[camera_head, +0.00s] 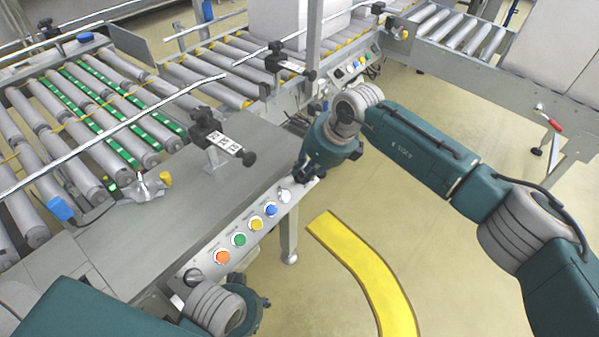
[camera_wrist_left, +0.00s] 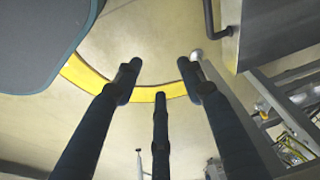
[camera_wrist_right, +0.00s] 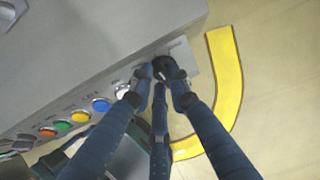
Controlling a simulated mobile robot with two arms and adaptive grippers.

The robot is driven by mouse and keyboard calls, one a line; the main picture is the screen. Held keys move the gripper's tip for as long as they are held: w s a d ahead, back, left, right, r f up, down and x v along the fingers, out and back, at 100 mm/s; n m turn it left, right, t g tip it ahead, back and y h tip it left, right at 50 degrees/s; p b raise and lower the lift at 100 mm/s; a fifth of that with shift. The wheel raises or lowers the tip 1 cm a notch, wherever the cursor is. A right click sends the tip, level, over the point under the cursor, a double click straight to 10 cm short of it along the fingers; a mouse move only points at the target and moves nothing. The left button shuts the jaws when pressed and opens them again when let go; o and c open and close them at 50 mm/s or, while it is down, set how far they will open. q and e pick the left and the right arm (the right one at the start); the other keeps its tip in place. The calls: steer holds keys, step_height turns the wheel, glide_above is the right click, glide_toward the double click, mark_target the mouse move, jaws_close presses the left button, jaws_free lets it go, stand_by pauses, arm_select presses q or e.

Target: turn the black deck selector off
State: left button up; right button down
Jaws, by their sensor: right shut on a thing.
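The control panel (camera_head: 235,238) on the front of the conveyor deck carries a row of colored buttons, with a black rotary selector at its right end. My right gripper (camera_head: 304,172) is at that end, pointing at the panel face. In the right wrist view, its fingers (camera_wrist_right: 163,72) are closed around the black selector (camera_wrist_right: 168,66), which they mostly hide; its pointer angle cannot be read.
Orange (camera_head: 222,257), green (camera_head: 239,240), yellow (camera_head: 256,224), blue (camera_head: 271,210) and white (camera_head: 285,196) buttons line the panel. A black clamp-like bracket (camera_head: 222,137) stands on the deck above. Roller conveyors (camera_head: 75,120) lie behind. Floor with a yellow stripe (camera_head: 365,270) is open at right.

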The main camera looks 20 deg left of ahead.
steer(key=shift+s+d+f, duration=0.15)
steer(key=shift+d+f, duration=0.25)
steer(key=shift+f, duration=0.15)
steer(key=c, duration=1.8)
jaws_free()
steer(key=shift+o, duration=0.7)
arm_select(q)
steer(key=shift+a+f, duration=0.2)
steer(key=shift+a, duration=0.3)
arm_select(e)
steer(key=shift+a+r, duration=0.1)
steer(key=shift+r, duration=0.1)
steer(key=shift+r, duration=0.4)
arm_select(q)
steer(key=shift+d+r, duration=0.2)
steer(key=shift+d, duration=0.3)
arm_select(e)
steer(key=v, duration=1.1)
steer(key=shift+r, duration=0.1)
